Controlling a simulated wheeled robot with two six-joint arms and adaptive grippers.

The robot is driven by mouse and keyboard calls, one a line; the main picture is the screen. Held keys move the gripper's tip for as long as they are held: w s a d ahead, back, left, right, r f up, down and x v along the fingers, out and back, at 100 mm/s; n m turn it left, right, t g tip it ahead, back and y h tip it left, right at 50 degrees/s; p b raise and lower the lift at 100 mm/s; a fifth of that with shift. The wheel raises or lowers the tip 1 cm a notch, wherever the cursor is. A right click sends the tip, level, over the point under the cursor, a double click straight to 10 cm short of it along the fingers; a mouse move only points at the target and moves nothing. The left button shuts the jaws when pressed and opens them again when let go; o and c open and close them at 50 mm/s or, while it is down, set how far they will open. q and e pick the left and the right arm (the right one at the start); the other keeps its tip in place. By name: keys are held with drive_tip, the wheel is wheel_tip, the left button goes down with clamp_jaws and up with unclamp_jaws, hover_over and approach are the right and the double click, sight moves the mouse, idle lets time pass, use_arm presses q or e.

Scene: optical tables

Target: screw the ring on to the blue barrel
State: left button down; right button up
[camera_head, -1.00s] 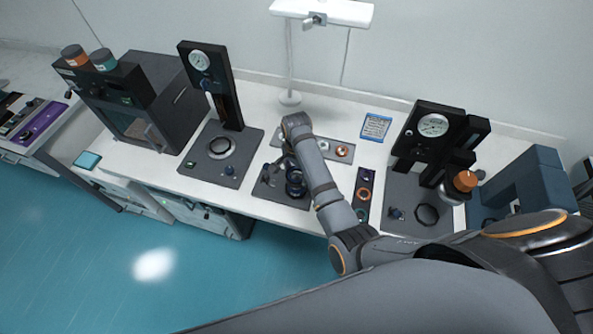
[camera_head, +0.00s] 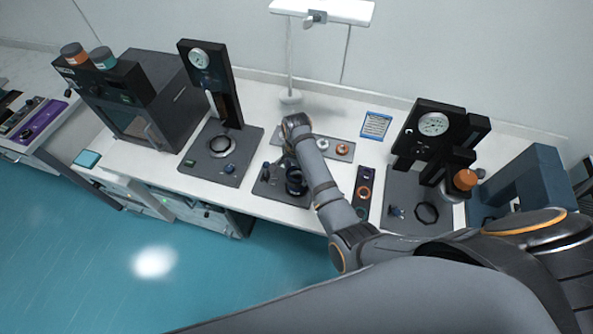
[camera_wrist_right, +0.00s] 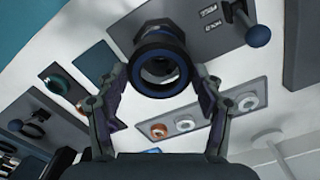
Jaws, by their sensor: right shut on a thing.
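A dark barrel (camera_head: 295,187) with a blue rim stands upright on a dark base plate (camera_head: 268,190) on the table, partly behind my right forearm in the head view. In the right wrist view a dark blue ring (camera_wrist_right: 160,66) sits at the open end of the barrel (camera_wrist_right: 152,30), lined up with it. My right gripper (camera_wrist_right: 160,76) has a finger on each side of the ring and is shut on it. In the head view this gripper (camera_head: 287,160) is at the barrel's top, mostly hidden by my wrist. How far the ring is threaded cannot be told. My left gripper is not in view.
A blue-knobbed lever (camera_wrist_right: 257,36) stands on the base plate close by. A dark rack (camera_head: 364,192) with coloured rings lies to the right, and a grey tray (camera_head: 325,147) with small rings behind. Gauge stands (camera_head: 210,80) (camera_head: 433,124) rise on both sides.

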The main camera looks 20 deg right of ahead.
drive_tip(key=shift+f, duration=1.35)
idle(2.6)
drive_tip(key=m, duration=0.5)
drive_tip(key=shift+m, duration=0.3)
drive_tip(key=m, duration=1.1)
drive_tip(key=shift+m, duration=0.4)
drive_tip(key=o, duration=1.1)
drive_tip(key=shift+o, duration=0.2)
